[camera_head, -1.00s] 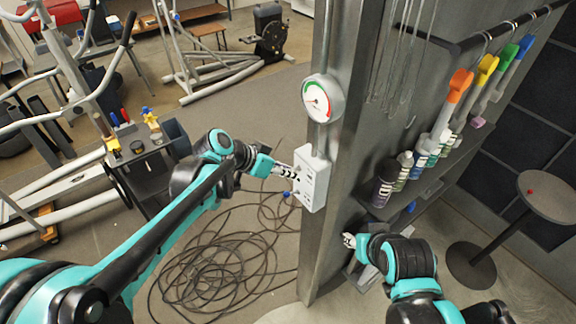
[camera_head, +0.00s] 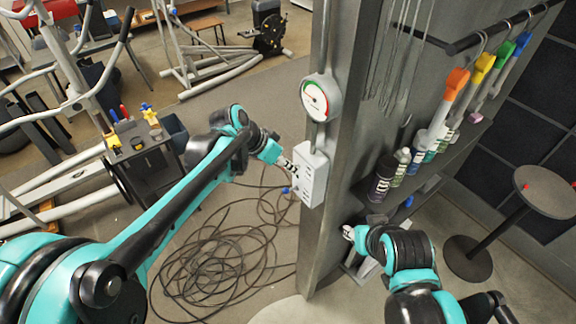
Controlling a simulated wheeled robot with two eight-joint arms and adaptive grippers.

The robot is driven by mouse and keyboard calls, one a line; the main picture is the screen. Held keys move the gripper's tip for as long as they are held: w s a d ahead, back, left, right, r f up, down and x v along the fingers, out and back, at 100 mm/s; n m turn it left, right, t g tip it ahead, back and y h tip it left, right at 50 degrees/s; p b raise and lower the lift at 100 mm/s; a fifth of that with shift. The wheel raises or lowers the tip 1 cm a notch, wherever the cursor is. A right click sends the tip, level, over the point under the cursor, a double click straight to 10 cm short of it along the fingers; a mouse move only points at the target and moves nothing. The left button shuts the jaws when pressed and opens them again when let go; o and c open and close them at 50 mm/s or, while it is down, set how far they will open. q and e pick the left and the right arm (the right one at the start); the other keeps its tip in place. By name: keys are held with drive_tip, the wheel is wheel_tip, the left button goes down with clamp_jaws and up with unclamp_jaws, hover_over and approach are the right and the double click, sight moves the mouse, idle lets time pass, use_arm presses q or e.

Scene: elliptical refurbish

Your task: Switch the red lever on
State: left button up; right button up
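I cannot make out a red lever in this view. A white control box (camera_head: 312,180) with small dark markings is fixed to the side of the grey metal pillar, below a round gauge (camera_head: 318,98) with a red and green scale. My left gripper (camera_head: 290,170) is at the box's left edge, its fingers pointing down and right toward it. Contact cannot be told, and the fingers hide part of that edge. Whether they are open is too small to tell. My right gripper (camera_head: 347,232) is low by the pillar's right side, its finger state unclear.
The pillar (camera_head: 325,245) stands between my arms. A shelf with several bottles (camera_head: 381,180) and hanging coloured-handled tools (camera_head: 457,84) is on the right. A round table (camera_head: 548,192) is at far right. Coiled black cable (camera_head: 215,270) lies on the floor below my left arm.

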use_arm(q)
drive_tip(key=o, duration=0.4)
drive_tip(key=v, duration=1.2)
drive_tip(key=shift+w+d, duration=0.1)
